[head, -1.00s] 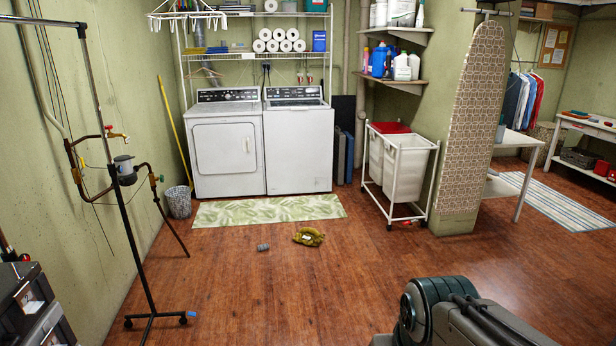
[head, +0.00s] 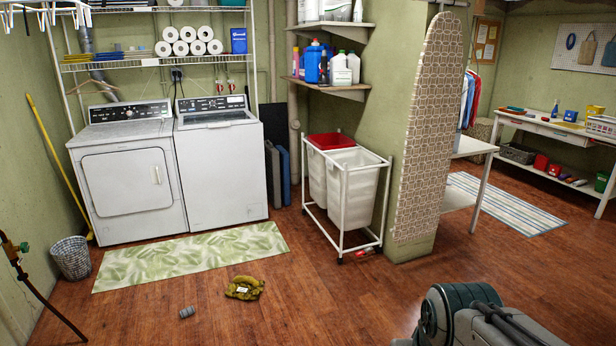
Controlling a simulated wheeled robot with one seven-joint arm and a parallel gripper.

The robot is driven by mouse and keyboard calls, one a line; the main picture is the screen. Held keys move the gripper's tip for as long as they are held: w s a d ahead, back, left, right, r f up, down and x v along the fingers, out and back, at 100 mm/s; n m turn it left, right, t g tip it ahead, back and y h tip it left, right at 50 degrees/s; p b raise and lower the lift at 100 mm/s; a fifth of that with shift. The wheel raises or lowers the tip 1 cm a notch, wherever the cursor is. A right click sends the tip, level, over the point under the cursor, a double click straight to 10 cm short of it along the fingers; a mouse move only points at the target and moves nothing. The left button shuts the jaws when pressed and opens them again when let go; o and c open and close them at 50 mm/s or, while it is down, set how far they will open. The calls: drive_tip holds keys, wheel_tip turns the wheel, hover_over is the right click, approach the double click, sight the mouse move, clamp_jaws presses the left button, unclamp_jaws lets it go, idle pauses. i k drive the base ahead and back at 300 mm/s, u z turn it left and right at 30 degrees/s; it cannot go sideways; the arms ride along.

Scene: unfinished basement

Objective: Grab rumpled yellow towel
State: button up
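The rumpled yellow towel (head: 245,288) lies in a small heap on the wooden floor, in front of the green leaf-patterned mat. A pale tag or label shows on it. Part of my own arm shows at the lower right, well to the right of the towel. My gripper is not in the head view, so I cannot see its fingers.
A small grey cylinder (head: 187,312) lies left of the towel. The leaf mat (head: 190,256) lies before the washer (head: 218,160) and dryer (head: 127,180). A laundry cart (head: 345,205) and ironing board (head: 430,130) stand right. The floor around the towel is mostly clear.

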sight(244, 287)
drive_tip(key=z, duration=0.05)
drive_tip(key=i, duration=1.75)
drive_tip(key=u, duration=0.5)
drive_tip(key=i, duration=1.6)
drive_tip(key=u, duration=1.1)
drive_tip(key=i, duration=1.15)
drive_tip(key=u, duration=0.4)
